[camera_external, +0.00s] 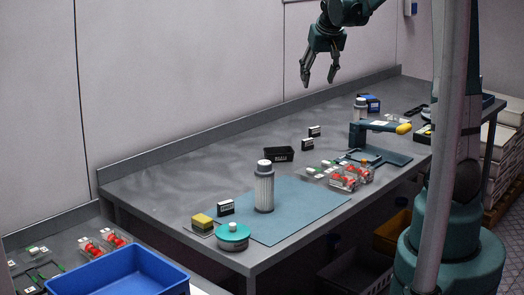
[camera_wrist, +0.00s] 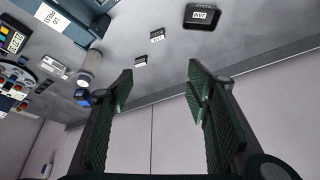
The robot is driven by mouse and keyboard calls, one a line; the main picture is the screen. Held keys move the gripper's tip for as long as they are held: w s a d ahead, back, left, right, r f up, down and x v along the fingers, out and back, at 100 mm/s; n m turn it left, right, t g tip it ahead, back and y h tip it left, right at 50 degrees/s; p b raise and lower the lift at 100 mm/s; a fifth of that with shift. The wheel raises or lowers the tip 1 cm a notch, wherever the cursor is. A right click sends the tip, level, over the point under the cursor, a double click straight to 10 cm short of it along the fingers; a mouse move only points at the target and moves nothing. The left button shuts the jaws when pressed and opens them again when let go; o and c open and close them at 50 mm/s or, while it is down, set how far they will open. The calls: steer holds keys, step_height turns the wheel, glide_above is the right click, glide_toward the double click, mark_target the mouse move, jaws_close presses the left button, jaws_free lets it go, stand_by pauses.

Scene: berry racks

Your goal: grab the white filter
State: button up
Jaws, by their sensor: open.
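A white pleated filter (camera_external: 264,190) with a dark and white cap stands upright on the blue mat (camera_external: 300,212) near the front of the bench. A second, similar white filter (camera_external: 360,113) stands farther back on the bench; a pale cylinder (camera_wrist: 89,66) in the wrist view appears to be this one. My gripper (camera_external: 318,83) is open and empty, high above the back part of the bench and apart from both filters. In the wrist view my gripper (camera_wrist: 160,76) shows its two fingers spread with nothing between them.
A black tray (camera_external: 278,154) and small black boxes (camera_external: 307,144) lie mid-bench. A blue bin (camera_external: 120,275) is at lower left.

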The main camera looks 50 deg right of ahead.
mark_target(362, 106)
steer(key=d+f+m, duration=0.1)
steer(key=d+f, duration=0.4)
steer(key=d, duration=0.5)
steer(key=d+f+m+g+p, duration=0.1)
steer(key=d+f, duration=0.5)
steer(key=d, duration=0.4)
steer(key=w+d+f+m, duration=0.1)
steer(key=d+f+m, duration=0.1)
steer(key=d+f, duration=0.4)
steer(key=shift+d+g+h, duration=0.4)
steer(key=shift+d, duration=2.05)
steer(key=shift+x, duration=1.25)
steer(key=shift+f, duration=0.15)
steer(key=shift+a+p+x, duration=0.15)
steer(key=shift+x, duration=1.1)
steer(key=shift+a+p+x, duration=0.15)
steer(key=shift+x, duration=1.05)
steer(key=shift+f, duration=0.1)
